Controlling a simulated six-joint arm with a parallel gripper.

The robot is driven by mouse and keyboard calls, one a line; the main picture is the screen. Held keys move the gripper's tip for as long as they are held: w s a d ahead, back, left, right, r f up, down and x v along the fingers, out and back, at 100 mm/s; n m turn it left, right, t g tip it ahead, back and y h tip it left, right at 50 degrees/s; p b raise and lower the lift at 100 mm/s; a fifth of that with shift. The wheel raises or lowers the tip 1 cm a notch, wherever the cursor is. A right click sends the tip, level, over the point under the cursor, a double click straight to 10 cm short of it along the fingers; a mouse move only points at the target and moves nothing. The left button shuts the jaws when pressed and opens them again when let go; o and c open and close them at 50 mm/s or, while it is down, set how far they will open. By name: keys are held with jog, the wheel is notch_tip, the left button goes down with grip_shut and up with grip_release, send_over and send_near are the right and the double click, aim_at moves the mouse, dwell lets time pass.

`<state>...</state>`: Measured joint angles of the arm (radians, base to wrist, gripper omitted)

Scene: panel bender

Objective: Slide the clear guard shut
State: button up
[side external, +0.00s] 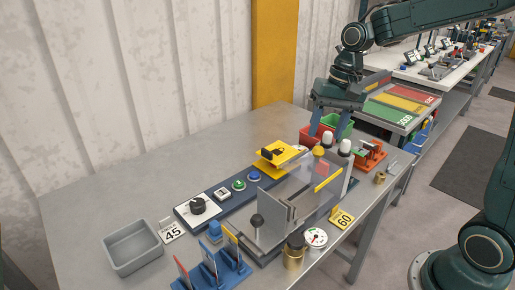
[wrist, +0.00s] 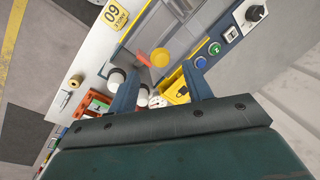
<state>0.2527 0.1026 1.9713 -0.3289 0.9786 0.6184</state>
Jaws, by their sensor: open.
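The clear guard (side external: 300,188) is a see-through upright panel on the grey bender in the side external view. A yellow strip (side external: 328,180) runs along its right part. It is hard to tell how far the guard stands along its travel. My gripper (side external: 332,126) is open and empty, pointing down above the far right end of the bender. In the wrist view my gripper (wrist: 159,70) has its fingers apart, with a yellow ball knob (wrist: 160,57) showing just beyond and between the tips. This knob (side external: 319,151) also shows below my gripper in the side view.
White-capped posts (side external: 345,147) stand close below my gripper. A yellow padlocked block (side external: 279,154) and a blue-based control strip (side external: 220,193) lie behind the guard. Red (side external: 311,133) and green bins stand near the fingers. A grey tray (side external: 132,248) sits front left; the table's back left is clear.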

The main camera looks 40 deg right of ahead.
aim_at(311, 159)
jog(key=shift+w+a+f, duration=0.1)
jog(key=shift+a+f, duration=0.05)
jog(key=shift+f, duration=0.7)
jog(key=shift+w+a+f, duration=0.1)
jog(key=shift+a+f, duration=0.05)
jog(key=shift+f, duration=0.75)
jog(key=shift+w+a+f, duration=0.1)
jog(key=shift+a+f, duration=0.05)
jog(key=shift+f, duration=0.7)
jog(key=shift+c, duration=0.4)
jog(key=shift+d, duration=0.1)
grip_shut()
